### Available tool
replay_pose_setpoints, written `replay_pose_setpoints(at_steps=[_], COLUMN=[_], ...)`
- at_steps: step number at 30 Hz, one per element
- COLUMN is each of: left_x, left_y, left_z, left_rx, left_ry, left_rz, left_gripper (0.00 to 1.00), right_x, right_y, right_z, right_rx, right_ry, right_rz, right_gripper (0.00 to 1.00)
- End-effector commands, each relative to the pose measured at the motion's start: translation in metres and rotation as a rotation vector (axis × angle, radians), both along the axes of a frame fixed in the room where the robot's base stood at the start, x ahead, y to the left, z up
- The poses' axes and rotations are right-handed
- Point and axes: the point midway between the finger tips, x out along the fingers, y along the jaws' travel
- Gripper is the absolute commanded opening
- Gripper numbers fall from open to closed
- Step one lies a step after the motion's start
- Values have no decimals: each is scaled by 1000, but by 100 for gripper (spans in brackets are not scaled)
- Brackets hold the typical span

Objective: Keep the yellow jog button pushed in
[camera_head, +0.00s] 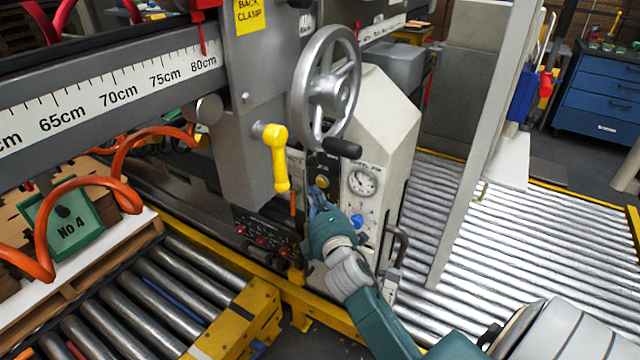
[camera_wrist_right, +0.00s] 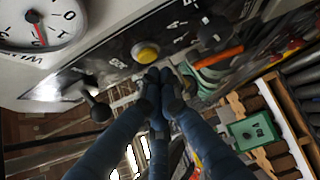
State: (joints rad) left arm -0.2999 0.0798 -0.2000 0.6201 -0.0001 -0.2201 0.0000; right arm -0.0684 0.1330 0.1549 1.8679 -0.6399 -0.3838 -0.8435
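The yellow jog button (camera_head: 322,181) is a small round cap on the dark strip of the control panel, below the handwheel. It also shows in the right wrist view (camera_wrist_right: 146,52). My right gripper (camera_head: 317,193) is in front of the panel, just below the button. In the right wrist view its blue fingers (camera_wrist_right: 160,78) are drawn together at the tips with nothing between them. The tips appear just short of the button, and its face is uncovered; I see no contact. My left gripper is not in view.
A large grey handwheel (camera_head: 325,85) with a black knob and a yellow lever (camera_head: 277,158) stand close above the panel. A pressure gauge (camera_head: 362,181) and a blue knob (camera_head: 357,221) are to the right. Rollers (camera_head: 500,240) lie beyond the machine.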

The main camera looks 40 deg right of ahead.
Motion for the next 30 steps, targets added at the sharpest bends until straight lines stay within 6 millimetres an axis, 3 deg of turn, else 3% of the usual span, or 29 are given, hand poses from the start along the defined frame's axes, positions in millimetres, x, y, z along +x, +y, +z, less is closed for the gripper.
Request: replay_pose_setpoints(at_steps=[8, 21, 30], left_x=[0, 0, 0], left_y=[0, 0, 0], left_z=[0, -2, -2], left_rx=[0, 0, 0], left_ry=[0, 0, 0], left_rz=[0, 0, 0], left_gripper=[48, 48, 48], right_x=[-1, -16, -19], right_y=[2, 40, 47], right_z=[-1, -1, 0], right_rx=[0, 1, -1], right_ry=[1, 0, 0], right_rz=[1, 1, 1], right_gripper=[0, 0, 0])
